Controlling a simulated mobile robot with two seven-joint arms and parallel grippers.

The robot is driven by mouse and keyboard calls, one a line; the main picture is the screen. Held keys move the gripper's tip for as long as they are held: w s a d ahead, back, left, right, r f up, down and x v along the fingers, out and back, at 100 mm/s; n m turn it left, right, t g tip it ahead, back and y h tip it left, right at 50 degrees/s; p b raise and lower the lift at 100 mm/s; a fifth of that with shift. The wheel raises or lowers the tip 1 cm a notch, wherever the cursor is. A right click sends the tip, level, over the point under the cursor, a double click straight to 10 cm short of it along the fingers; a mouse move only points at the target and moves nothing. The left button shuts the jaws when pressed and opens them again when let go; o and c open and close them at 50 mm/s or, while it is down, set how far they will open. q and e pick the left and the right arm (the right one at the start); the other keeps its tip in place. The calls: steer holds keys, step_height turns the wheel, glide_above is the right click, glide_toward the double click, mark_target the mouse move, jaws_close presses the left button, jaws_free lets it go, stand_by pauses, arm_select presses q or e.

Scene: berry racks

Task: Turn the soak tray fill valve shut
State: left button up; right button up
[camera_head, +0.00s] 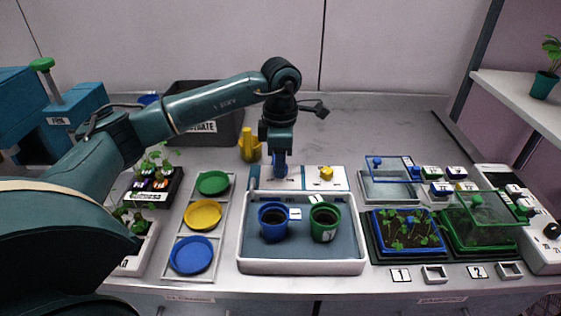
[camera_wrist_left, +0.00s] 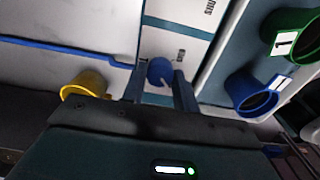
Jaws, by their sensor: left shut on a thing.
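The soak tray (camera_head: 300,266) is a white-rimmed tray with a grey-blue floor, at the middle of the bench. A white and blue panel (camera_head: 305,179) stands along its back edge. My left gripper (camera_head: 280,170) reaches down to the panel's left part and is shut on a blue valve knob (camera_wrist_left: 160,71). In the left wrist view the knob sits between the two fingers, and dark lettering too blurred to read is on the panel (camera_wrist_left: 185,12). In the head view the gripper mostly hides the knob. A yellow knob (camera_head: 326,172) is on the panel's right part. My right gripper is not in view.
A blue pot (camera_head: 273,222) and a green pot (camera_head: 324,224) stand in the soak tray. A yellow can (camera_head: 250,147) stands behind, left of the gripper. A rack with green, yellow and blue dishes (camera_head: 223,237) is at left. Seedling trays (camera_head: 372,251) are at right.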

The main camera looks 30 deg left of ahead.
arm_select(q)
steer(key=shift+r, duration=0.1)
stand_by(0.3)
steer(key=o, duration=1)
steer(key=shift+c, duration=0.2)
step_height(320, 180, up, 13)
stand_by(0.3)
